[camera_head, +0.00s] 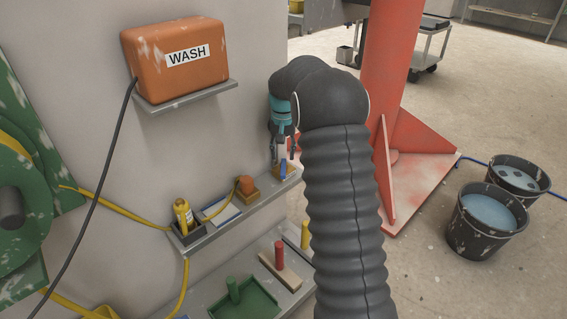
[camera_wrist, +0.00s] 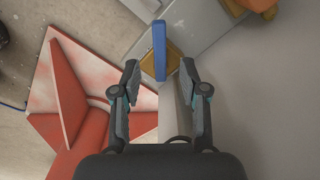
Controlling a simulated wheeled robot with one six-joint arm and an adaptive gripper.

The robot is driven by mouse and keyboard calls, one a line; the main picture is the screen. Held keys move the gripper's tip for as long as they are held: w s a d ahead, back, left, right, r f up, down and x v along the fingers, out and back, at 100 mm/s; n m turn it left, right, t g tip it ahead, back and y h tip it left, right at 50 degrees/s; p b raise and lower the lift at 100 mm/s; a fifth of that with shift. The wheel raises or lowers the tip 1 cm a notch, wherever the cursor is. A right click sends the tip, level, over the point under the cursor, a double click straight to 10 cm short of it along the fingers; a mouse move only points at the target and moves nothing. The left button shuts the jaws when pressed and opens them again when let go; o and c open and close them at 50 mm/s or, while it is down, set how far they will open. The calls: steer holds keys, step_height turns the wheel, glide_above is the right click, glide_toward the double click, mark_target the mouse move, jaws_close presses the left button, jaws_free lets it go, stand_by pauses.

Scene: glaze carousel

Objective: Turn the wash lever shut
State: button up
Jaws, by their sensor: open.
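The wash lever appears to be the blue bar (camera_wrist: 159,45) on a yellow-orange square block (camera_wrist: 174,60) at the end of a grey shelf. In the head view the blue bar (camera_head: 283,169) is small and partly hidden by my gripper and arm. My gripper (camera_wrist: 160,72) is open, pointing at the block. In the wrist view the bar's lower end lies between the two fingertips, with a gap on each side. I cannot tell how far beyond the fingertips it is. My gripper (camera_head: 284,151) also shows just above the block in the head view.
An orange WASH box (camera_head: 152,66) sits on a wall bracket. The shelf also holds a yellow bottle (camera_head: 183,216) and an orange knob (camera_head: 245,186). A red column (camera_head: 385,75) with a flared base stands right of my arm. Two buckets (camera_head: 487,219) (camera_head: 517,174) stand on the floor.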

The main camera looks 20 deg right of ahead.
mark_target(283, 169)
step_height(283, 169, up, 6)
stand_by(0.4)
